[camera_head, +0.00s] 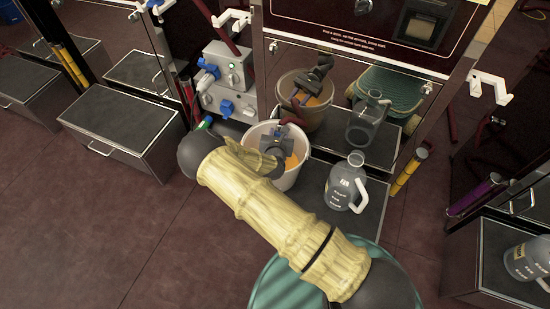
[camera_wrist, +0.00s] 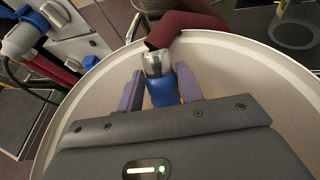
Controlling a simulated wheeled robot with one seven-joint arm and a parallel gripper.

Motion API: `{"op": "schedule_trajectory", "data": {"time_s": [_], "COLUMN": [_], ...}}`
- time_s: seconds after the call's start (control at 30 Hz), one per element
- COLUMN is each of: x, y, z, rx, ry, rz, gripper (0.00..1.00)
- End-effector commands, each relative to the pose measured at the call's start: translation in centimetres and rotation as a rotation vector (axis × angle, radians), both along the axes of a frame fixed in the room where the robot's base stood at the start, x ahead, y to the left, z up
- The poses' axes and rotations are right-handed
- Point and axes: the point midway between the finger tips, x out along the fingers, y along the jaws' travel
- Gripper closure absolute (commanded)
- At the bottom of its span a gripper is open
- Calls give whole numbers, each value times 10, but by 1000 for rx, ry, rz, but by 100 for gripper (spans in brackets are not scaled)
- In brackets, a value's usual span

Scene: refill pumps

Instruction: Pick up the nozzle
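The nozzle, with a blue body and a silver collar (camera_wrist: 163,90), stands in the wrist view at the end of a dark red hose (camera_wrist: 185,25). It is inside the white bucket (camera_wrist: 255,70), near the wall. My gripper (camera_wrist: 160,88) is open, with one purple-grey finger on each side of the blue body. A narrow gap shows at the left finger; contact on the right is unclear. In the head view my arm reaches over the white bucket (camera_head: 291,183), and my gripper (camera_head: 277,137) is down at its far side. The nozzle is mostly hidden there.
A clear jug (camera_head: 345,182) stands right of the bucket on a dark platform (camera_head: 372,205). A grey pump box with blue fittings (camera_head: 226,70) is behind left. The mirrored panel (camera_head: 330,60) rises just behind the bucket. Open floor (camera_head: 90,230) lies at left.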

Motion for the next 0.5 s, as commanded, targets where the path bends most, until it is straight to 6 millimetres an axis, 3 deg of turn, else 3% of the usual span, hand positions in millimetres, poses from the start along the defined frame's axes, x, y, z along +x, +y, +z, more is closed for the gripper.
{"op": "schedule_trajectory", "data": {"time_s": [0.03,0.5], "x": [7,10], "y": [1,-4], "z": [0,1], "rx": [4,3], "ry": [-12,-15], "rz": [6,-1], "gripper": [63,63]}}
